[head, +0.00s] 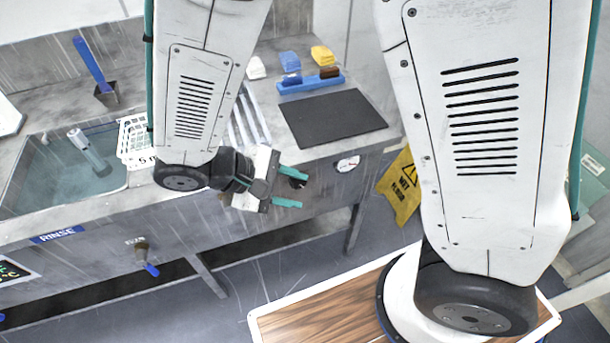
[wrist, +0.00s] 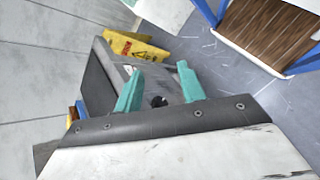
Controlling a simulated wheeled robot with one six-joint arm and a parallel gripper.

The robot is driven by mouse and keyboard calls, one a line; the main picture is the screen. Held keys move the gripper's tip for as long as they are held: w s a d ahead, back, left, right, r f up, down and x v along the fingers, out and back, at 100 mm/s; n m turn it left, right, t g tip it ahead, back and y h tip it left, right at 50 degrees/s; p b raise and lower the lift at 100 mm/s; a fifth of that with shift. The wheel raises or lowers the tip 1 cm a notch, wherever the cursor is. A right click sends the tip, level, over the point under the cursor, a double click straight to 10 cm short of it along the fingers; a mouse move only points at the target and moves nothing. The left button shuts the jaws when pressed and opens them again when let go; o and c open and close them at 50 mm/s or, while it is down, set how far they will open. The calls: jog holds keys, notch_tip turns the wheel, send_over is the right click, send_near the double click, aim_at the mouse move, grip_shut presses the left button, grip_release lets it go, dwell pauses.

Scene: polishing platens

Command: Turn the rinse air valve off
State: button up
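A valve with a blue lever (head: 150,269) is on the front panel of the rinse tank, right of the blue RINSE label (head: 57,234). Its lever slants down to the right; the small marking above it is too small to read. My gripper (head: 289,189) has two teal fingers spread apart, with nothing held. It is well right of the blue lever, in front of the bench's front panel. A dark round knob or hole (head: 297,183) shows behind the fingers. A dark round spot also shows between the fingers in the wrist view (wrist: 158,101). The blue lever is not visible there.
The rinse basin (head: 62,180) holds liquid, with a white basket (head: 134,140) at its edge. A gauge (head: 347,163) is on the front panel to the right. A yellow wet-floor sign (head: 400,188) and a wood-topped platform (head: 335,308) stand nearby. The floor before the lever looks clear.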

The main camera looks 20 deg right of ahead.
jog(key=shift+s+d+r+m+g+y, duration=0.15)
jog(key=shift+d+r+g+y, duration=0.15)
jog(key=shift+r, duration=0.25)
jog(key=shift+s+d+r+m+g+y, duration=0.2)
jog(key=shift+d+r+y, duration=0.15)
jog(key=shift+d+r, duration=0.15)
jog(key=shift+s+d+r+m+g+y, duration=0.2)
jog(key=shift+d+r+y, duration=0.15)
jog(key=shift+r, duration=0.25)
